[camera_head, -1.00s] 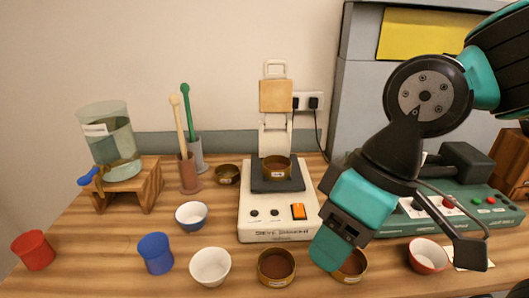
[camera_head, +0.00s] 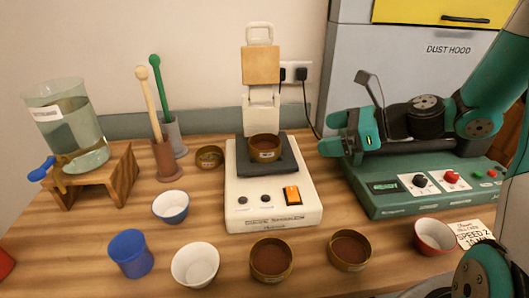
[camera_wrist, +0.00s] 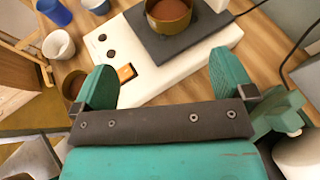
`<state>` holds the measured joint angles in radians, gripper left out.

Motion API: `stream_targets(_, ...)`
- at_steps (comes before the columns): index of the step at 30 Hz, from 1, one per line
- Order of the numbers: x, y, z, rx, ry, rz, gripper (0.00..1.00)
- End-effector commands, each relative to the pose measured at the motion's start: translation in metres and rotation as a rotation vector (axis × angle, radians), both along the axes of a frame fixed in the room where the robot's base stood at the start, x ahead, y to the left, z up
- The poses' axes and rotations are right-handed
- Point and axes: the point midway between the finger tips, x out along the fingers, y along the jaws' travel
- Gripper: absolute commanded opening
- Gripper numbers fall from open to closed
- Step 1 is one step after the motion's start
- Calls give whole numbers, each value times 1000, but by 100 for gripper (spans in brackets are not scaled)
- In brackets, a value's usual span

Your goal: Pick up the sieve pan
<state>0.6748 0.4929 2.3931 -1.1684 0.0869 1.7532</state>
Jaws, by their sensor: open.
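The sieve pan (camera_head: 265,148), a small brass-coloured round pan with brown powder in it, stands on the dark plate (camera_head: 284,170) of the white sieve shaker (camera_head: 243,211). My gripper (camera_head: 333,133) is to the right of the pan, pointing left at it, with a clear gap between. In the wrist view the pan (camera_wrist: 169,17) shows at the top, beyond and between the two teal fingertips (camera_wrist: 165,72). The fingers are apart and hold nothing.
Similar brass pans with brown powder (camera_head: 272,261) (camera_head: 350,251) stand in front. White bowls (camera_head: 195,265), a blue cup (camera_head: 131,254) and a water jar (camera_head: 71,130) are left. A raised flap (camera_head: 261,66) stands behind the pan. A green machine (camera_head: 430,193) is right.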

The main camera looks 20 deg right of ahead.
Motion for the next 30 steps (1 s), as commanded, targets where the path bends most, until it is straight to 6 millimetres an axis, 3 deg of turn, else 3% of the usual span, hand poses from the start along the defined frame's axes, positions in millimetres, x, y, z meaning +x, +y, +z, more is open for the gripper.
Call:
stream_targets(4, 10, -1, -7, 56, 32, -52, 100)
stream_targets(15, 59, 57, -37, 51, 32, -47, 100)
stream_targets(30, 96, 94, -62, 49, 31, -48, 100)
